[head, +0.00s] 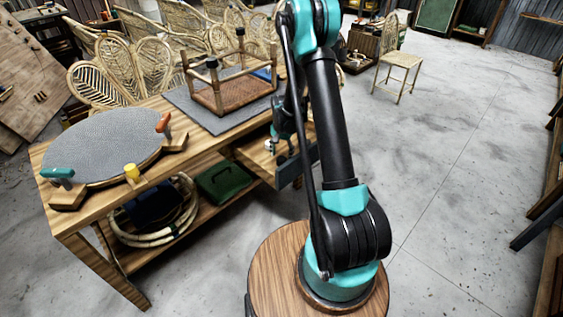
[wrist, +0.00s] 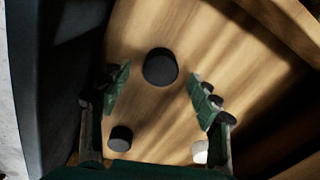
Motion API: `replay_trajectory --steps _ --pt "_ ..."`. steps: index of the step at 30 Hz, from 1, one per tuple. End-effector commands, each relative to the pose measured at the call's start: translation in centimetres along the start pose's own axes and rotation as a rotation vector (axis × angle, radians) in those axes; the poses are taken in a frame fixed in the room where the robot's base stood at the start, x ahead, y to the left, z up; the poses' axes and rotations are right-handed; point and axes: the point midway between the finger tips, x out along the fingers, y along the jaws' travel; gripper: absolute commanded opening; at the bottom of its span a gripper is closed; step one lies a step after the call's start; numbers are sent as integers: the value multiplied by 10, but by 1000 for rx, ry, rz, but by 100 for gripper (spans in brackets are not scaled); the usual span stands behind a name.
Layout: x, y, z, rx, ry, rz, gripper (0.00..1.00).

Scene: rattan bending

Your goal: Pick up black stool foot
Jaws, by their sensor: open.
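In the wrist view, a black stool foot (wrist: 160,66), round and dark, lies on the wooden floor of an open drawer. My gripper (wrist: 158,88) is open, with one green-padded finger to either side of this foot and nothing held. The foot shows between and slightly beyond the fingertips, with no visible contact. A second black foot (wrist: 121,137) lies nearer the palm, by the left finger. In the head view, my gripper (head: 282,143) is down at the drawer (head: 290,172), partly hidden by my arm; the black feet cannot be made out there.
The drawer's walls rise close around my gripper. A small pale piece (wrist: 200,152) lies by the right finger. An upturned rattan stool (head: 232,92) stands on a grey mat (head: 190,104) on the workbench (head: 95,220).

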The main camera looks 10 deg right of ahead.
Motion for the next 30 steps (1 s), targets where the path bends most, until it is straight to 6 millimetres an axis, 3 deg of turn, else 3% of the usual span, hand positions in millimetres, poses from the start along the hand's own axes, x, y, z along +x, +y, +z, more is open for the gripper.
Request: replay_trajectory --steps 4,13,24,30 --pt "15 0 0 0 0 0 62" --pt "18 0 0 0 0 0 62" --pt "18 0 0 0 0 0 18" --pt "18 0 0 0 0 0 18"
